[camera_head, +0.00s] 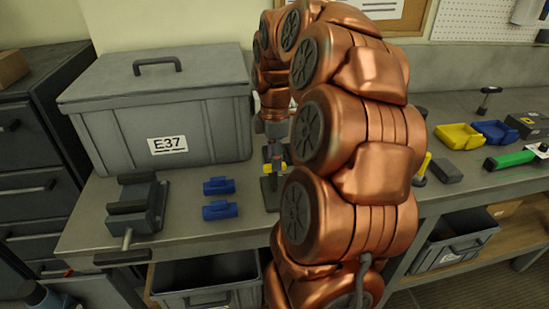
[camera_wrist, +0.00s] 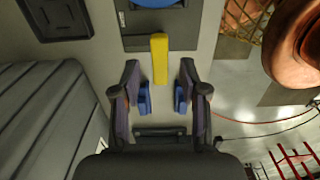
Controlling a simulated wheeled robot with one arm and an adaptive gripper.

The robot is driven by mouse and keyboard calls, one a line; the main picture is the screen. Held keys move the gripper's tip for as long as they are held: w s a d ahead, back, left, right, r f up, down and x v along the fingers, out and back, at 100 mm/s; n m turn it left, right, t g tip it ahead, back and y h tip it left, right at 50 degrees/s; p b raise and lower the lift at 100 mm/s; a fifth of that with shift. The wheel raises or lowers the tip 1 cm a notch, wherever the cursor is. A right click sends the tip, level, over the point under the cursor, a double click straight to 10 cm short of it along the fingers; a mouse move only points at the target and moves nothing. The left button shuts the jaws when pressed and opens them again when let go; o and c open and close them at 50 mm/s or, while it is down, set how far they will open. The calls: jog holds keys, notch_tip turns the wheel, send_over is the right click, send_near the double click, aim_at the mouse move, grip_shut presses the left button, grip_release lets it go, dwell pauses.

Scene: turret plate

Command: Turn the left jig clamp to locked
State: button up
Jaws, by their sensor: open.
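The left jig clamp appears to be the yellow bar handle (camera_wrist: 159,58) in the wrist view, lying over the edge of a dark grey plate (camera_wrist: 135,43) beside a partly cut-off blue round part (camera_wrist: 158,3). My gripper (camera_wrist: 159,76) is open, one finger on each side of the bar's near end. No contact between fingers and bar is visible. In the head view, my gripper (camera_head: 274,160) hangs above the bench behind my copper arm. A bit of yellow shows there. The arm hides most of the jig, and no locked marking is readable.
A grey lidded box labelled E37 (camera_head: 165,115) stands close left of my gripper. A dark vise (camera_head: 137,207) and two blue parts (camera_head: 219,186) sit on the bench. The wrist view shows a black tray (camera_wrist: 62,18).

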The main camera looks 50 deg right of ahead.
jog(key=shift+f, duration=0.85)
jog(key=shift+c, duration=0.2)
grip_shut()
